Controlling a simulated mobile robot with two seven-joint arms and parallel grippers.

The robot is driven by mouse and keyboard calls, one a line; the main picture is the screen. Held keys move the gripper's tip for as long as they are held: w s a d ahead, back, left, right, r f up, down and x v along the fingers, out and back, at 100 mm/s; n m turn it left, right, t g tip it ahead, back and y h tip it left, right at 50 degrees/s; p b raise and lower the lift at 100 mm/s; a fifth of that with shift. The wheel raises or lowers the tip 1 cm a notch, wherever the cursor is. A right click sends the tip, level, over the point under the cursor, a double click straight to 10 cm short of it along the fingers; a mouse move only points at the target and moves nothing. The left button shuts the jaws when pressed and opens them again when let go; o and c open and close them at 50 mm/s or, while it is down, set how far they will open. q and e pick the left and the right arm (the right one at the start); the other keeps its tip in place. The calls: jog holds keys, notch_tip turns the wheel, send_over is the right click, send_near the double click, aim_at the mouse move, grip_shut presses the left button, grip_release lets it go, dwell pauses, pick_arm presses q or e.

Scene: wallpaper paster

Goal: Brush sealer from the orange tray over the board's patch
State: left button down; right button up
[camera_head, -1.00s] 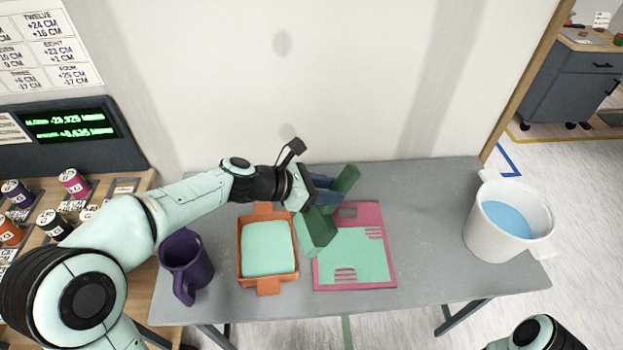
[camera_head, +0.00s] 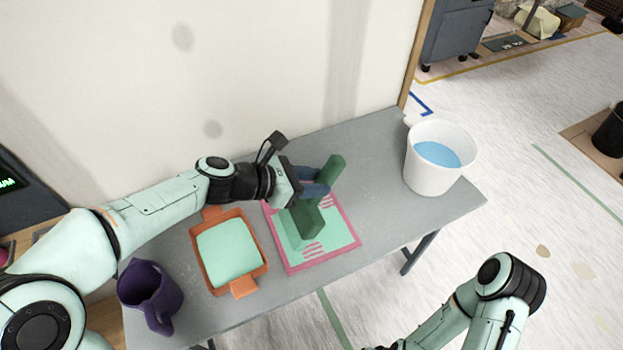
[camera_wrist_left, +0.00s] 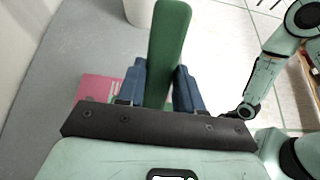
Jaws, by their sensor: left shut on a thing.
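My left gripper (camera_head: 315,188) is shut on the handle of a green brush (camera_head: 332,170). The wrist view shows the green handle (camera_wrist_left: 168,50) between its blue fingers. The brush's block-like head (camera_head: 306,217) is over the middle of the board; I cannot tell whether it touches. The pink-edged board (camera_head: 322,262) lies flat, with a mint-green area (camera_head: 341,234) and pink-striped spots on it. The brush and gripper hide part of it. The orange tray (camera_head: 241,287), left of the board, holds mint-green sealer (camera_head: 228,252). My right arm shows at the lower right, its gripper out of frame.
A purple mug (camera_head: 150,295) stands left of the tray at the table's front-left corner. A white bucket with blue liquid (camera_head: 437,158) stands at the right end. The grey table (camera_head: 385,215) is bare between board and bucket. A wall runs behind it.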

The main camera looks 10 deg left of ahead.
aim_at(313, 206)
jog(key=shift+r, duration=0.1)
pick_arm(q)
notch_tip(313, 206, down, 7)
jog(key=b, duration=0.5)
jog(key=shift+r, duration=0.2)
pick_arm(e)
jog(key=f, duration=0.1)
jog(key=s+f, duration=0.1)
jog(key=f, duration=0.3)
jog(key=shift+s+f, duration=0.15)
jog(key=shift+s, duration=0.15)
pick_arm(q)
jog(key=shift+f, duration=1.2)
dwell(1.0)
jog(key=shift+w+d, duration=0.5)
jog(key=shift+d, duration=0.3)
jog(key=shift+w+d, duration=0.5)
jog(key=shift+d, duration=0.3)
jog(key=shift+d, duration=0.1)
